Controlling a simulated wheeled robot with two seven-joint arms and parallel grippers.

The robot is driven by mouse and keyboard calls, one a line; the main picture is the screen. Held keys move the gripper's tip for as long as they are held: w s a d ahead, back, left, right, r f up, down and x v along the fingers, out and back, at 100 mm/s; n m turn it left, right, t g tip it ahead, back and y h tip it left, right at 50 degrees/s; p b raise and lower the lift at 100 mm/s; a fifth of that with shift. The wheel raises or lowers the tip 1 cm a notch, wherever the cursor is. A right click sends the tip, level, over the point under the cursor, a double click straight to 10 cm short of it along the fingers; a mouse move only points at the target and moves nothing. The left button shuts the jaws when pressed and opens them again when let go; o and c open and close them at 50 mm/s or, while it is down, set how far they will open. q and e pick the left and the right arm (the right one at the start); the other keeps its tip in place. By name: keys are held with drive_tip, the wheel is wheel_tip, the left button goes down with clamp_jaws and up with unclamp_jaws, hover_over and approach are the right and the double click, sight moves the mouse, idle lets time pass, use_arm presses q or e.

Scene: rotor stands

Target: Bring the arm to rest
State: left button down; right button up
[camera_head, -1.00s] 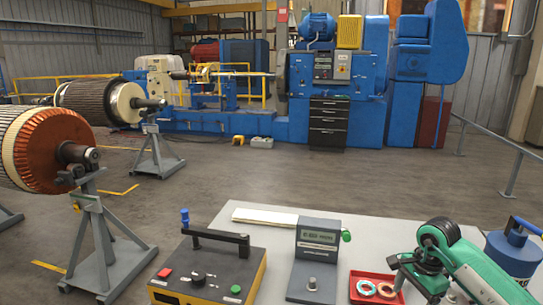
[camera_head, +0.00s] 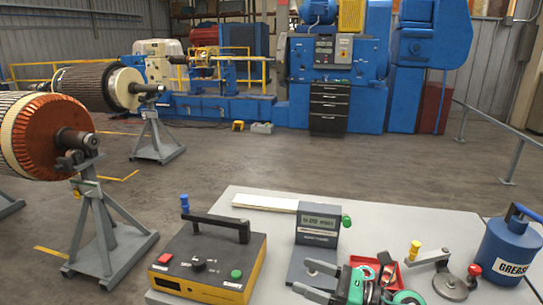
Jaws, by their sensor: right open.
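My right gripper (camera_head: 312,279) is at the bottom of the head view, its two grey fingers pointing left and spread apart with nothing between them. It is in front of the grey base of the display instrument (camera_head: 318,224). The green and black gripper body covers the near part of the red tray (camera_head: 391,256), and whatever lies there is partly hidden. I cannot tell how high the gripper is above the table (camera_head: 268,200). My left gripper is not in view.
A black and yellow control box (camera_head: 210,262) stands left of the gripper. A fixture with yellow and red knobs (camera_head: 444,272) and a blue grease can (camera_head: 510,250) stand to the right. A pale flat bar (camera_head: 265,203) lies behind. Rotor stands (camera_head: 92,225) are at left.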

drive_tip(key=d+m+t+h, duration=0.45)
drive_tip(key=m+t, duration=0.25)
drive_tip(key=m, duration=0.5)
drive_tip(key=d+m+t+h, duration=0.4)
drive_tip(key=m+t+h, duration=0.2)
drive_tip(key=m, duration=0.6)
drive_tip(key=s+d+f+m+g+h, duration=0.5)
drive_tip(key=d+f+m+h, duration=0.35)
drive_tip(key=f+m, duration=0.4)
drive_tip(key=s+a+f+m+g, duration=0.1)
drive_tip(key=s+f+m+g, duration=0.25)
drive_tip(key=s, duration=0.35)
drive_tip(key=s+a+f+m+g+y, duration=0.1)
drive_tip(key=s+f+m+g, duration=0.1)
drive_tip(key=s+f+g, duration=0.45)
drive_tip(key=s+a+f+m+g, duration=0.1)
drive_tip(key=s+f+m+g, duration=0.15)
drive_tip(key=s, duration=0.55)
wheel_tip(320, 180, down, 32)
drive_tip(key=s, duration=0.1)
drive_tip(key=s+d+f+g, duration=0.1)
drive_tip(key=s+d+f, duration=0.1)
drive_tip(key=s+f, duration=0.7)
drive_tip(key=s+d+f, duration=0.1)
drive_tip(key=s+f, duration=0.8)
drive_tip(key=shift+s+d+g, duration=0.3)
drive_tip(key=shift+d+g, duration=0.05)
drive_tip(key=shift+d, duration=0.05)
